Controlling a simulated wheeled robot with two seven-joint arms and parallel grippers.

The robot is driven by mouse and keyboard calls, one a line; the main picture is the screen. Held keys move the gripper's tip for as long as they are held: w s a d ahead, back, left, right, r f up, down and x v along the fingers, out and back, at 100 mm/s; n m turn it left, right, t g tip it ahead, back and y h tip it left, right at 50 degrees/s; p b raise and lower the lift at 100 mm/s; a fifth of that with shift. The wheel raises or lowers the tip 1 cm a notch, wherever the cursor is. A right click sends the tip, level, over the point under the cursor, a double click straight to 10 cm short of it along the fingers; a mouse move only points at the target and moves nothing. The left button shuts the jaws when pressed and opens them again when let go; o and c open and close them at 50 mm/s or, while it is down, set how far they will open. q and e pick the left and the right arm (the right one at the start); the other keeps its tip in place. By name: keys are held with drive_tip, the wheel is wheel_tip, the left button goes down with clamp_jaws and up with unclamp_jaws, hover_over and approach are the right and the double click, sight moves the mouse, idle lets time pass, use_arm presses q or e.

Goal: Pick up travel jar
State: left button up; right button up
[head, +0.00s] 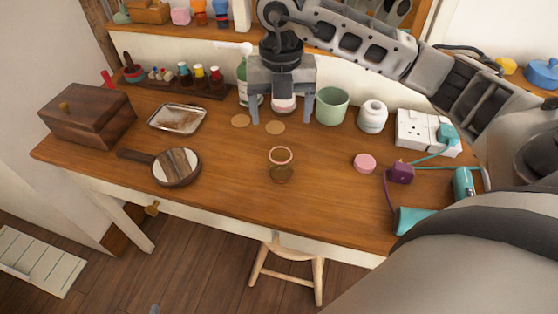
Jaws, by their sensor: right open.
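My right gripper (282,112) is open and points down over the back middle of the desk. A small pale jar with a pinkish lower part (284,104) shows between its two fingers, with a gap on each side; its top is partly hidden by the gripper body. It looks like the travel jar, though no label can be read. A small round pink jar (364,162) lies apart on the right of the desk. My left gripper is out of view.
A green cup (332,105) stands close right of the right finger, with a white jar (372,116) beyond. A green bottle (243,82) is just left.

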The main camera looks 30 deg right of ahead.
hover_over(280, 155)
drive_tip(key=s, duration=0.1)
wheel_tip(280, 155, down, 7)
drive_tip(key=shift+s+a+f+p, duration=0.15)
drive_tip(key=shift+a+f+p, duration=0.05)
drive_tip(key=shift+f, duration=0.65)
drive_tip(key=shift+s+a+f+p, duration=0.15)
drive_tip(key=shift+s+a+f, duration=0.05)
drive_tip(key=shift+f, duration=0.7)
drive_tip(key=shift+s+a+f+p, duration=0.15)
drive_tip(key=shift+a+f+p, duration=0.05)
drive_tip(key=shift+f, duration=0.65)
drive_tip(key=c, duration=1.1)
